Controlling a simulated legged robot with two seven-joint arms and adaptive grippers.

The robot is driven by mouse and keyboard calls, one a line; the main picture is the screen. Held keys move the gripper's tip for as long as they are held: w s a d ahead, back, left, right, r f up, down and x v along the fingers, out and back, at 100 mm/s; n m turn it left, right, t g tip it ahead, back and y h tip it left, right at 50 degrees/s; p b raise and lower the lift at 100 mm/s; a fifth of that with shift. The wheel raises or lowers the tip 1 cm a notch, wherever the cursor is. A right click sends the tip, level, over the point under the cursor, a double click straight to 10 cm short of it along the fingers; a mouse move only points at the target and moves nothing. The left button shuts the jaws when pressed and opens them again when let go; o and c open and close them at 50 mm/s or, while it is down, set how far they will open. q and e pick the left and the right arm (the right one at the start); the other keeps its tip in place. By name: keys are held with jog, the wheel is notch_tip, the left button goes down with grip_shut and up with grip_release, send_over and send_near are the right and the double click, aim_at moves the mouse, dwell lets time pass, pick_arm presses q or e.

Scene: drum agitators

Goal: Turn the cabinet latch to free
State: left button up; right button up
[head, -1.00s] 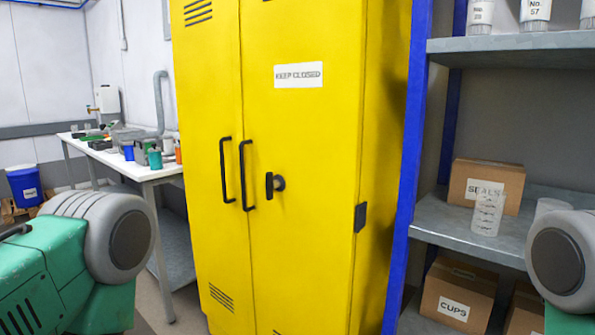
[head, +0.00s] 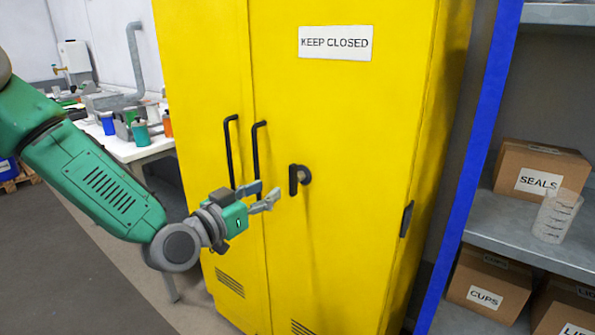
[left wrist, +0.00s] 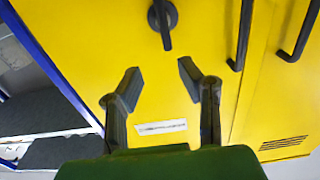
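The yellow cabinet (head: 345,120) stands ahead with both doors shut and two black bar handles. Its black latch (head: 298,177) is on the right door, right of the handles, with its lever hanging down from a round hub. The latch also shows at the top of the left wrist view (left wrist: 163,22). My left gripper (head: 269,193) is open and empty, left of the latch and a little below it in the head view. In the left wrist view its two fingers (left wrist: 157,83) are apart, with the latch beyond them. My right gripper is not in view.
A blue-framed shelf unit (head: 482,140) with boxes and a clear beaker (head: 556,215) stands right of the cabinet. A white workbench (head: 140,148) with small items is at the left. Bare floor lies in front at the lower left.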

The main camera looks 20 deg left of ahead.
aim_at(290, 175)
pick_arm(q)
jog(key=x, duration=0.7)
jog(key=a+x, duration=0.1)
jog(key=x, duration=0.2)
jog(key=shift+w+d+f, duration=0.1)
jog(key=shift+w+f, duration=0.2)
jog(key=shift+w, duration=0.1)
jog(key=shift+w+d, duration=0.3)
jog(key=shift+d, duration=0.2)
jog(key=shift+a, duration=0.4)
jog(key=shift+c, duration=0.8)
jog(key=shift+a, duration=0.2)
grip_shut()
